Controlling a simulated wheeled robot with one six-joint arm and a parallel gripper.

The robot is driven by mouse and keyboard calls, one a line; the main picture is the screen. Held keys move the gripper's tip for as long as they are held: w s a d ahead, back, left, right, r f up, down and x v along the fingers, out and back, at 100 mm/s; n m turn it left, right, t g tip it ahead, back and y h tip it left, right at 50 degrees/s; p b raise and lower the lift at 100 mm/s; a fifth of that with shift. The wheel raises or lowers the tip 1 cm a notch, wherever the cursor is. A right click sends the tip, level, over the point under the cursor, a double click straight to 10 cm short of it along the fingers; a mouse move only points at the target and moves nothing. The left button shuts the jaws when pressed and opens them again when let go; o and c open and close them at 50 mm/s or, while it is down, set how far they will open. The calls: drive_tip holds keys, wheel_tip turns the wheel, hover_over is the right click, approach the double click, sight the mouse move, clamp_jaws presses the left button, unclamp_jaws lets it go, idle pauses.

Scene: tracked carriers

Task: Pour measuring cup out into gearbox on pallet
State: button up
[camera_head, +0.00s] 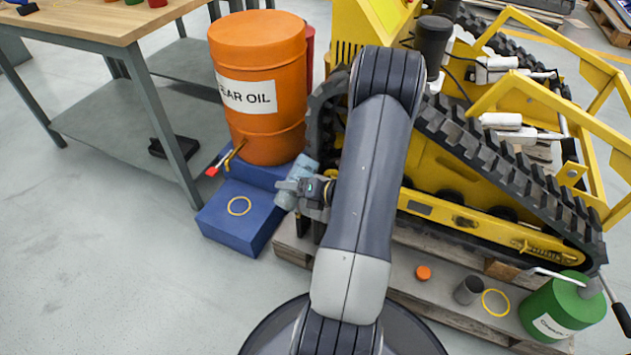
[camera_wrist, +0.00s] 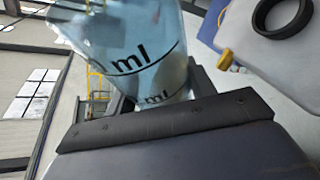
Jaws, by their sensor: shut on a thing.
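My gripper (camera_head: 303,188) is shut on the measuring cup (camera_head: 296,176), left of my arm, near the orange drum's foot. The cup is clear, bluish, and looks tilted in the head view. In the wrist view the cup (camera_wrist: 130,45) shows large black "ml" marks, above a dark bar of my gripper. I cannot tell how much is in it. The pallet (camera_head: 405,272) lies under the yellow tracked carrier (camera_head: 440,165). I cannot pick out a gearbox for certain; my arm hides part of the pallet and carrier.
The orange gear oil drum (camera_head: 262,125) stands on a blue stand (camera_head: 225,220) with a yellow ring. An orange cap (camera_head: 424,272), a grey cylinder (camera_head: 468,290), a yellow ring (camera_head: 497,303) and a green can (camera_head: 562,310) are on the pallet. A workbench (camera_head: 95,22) stands left; floor there is clear.

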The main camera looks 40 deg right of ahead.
drive_tip(key=shift+a+f+m+y, duration=0.25)
drive_tip(key=shift+m+y, duration=0.35)
drive_tip(key=shift+m, duration=0.2)
idle(0.6)
drive_tip(key=shift+f+m+y, duration=0.3)
drive_tip(key=shift+m+y, duration=0.1)
drive_tip(key=shift+m, duration=0.2)
idle(0.5)
drive_tip(key=shift+d+m+t+y+p, duration=0.1)
drive_tip(key=shift+m+t+y+p, duration=0.2)
drive_tip(key=shift+m+p, duration=0.45)
idle(1.9)
drive_tip(key=shift+d+r+m+y+p, duration=0.1)
drive_tip(key=shift+r+m+y+p, duration=0.3)
drive_tip(key=shift+p, duration=0.6)
idle(1.9)
